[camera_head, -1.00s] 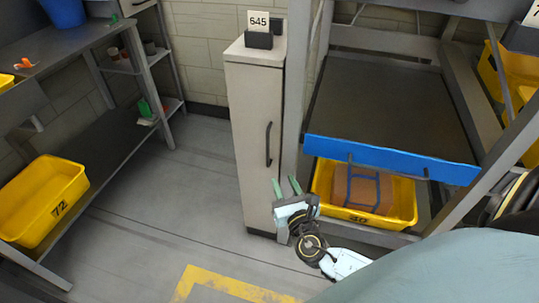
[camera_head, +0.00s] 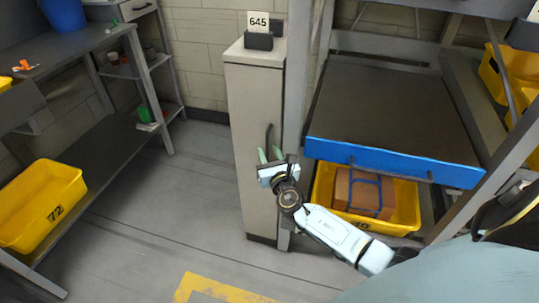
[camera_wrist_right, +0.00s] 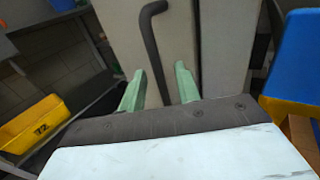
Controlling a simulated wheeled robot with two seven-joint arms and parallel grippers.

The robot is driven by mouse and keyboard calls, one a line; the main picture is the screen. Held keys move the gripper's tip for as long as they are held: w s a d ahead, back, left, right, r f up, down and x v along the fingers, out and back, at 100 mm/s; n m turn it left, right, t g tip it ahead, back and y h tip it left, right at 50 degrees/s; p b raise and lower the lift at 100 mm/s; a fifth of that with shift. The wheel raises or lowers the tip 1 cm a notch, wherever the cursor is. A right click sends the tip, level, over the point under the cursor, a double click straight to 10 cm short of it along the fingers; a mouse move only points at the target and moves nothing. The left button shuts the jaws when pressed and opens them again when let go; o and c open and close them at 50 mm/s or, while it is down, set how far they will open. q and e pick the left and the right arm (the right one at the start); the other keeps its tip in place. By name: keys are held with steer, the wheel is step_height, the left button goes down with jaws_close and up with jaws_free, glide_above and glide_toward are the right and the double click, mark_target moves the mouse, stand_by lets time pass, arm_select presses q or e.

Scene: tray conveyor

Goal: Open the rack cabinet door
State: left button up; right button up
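The rack cabinet (camera_head: 249,110) is a tall, narrow, light grey cabinet in the middle of the head view, with its door shut. Its dark bar handle (camera_head: 268,140) runs upright along the door's right side. In the right wrist view the handle (camera_wrist_right: 152,50) stands just ahead of and between the fingertips. My right gripper (camera_head: 270,155) is open, with its green fingers at the handle's lower part. It also shows in the right wrist view (camera_wrist_right: 160,85). I cannot tell whether the fingers touch the handle. My left gripper is not in view.
A rack with a blue-edged shelf (camera_head: 390,162) and a yellow bin (camera_head: 403,207) holding a brown box (camera_head: 362,192) stands right of the cabinet. A workbench and yellow bin 72 (camera_head: 40,203) are at left. The floor before the cabinet is clear.

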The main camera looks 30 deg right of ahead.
jaws_close()
steer(key=shift+a, duration=0.1)
stand_by(0.3)
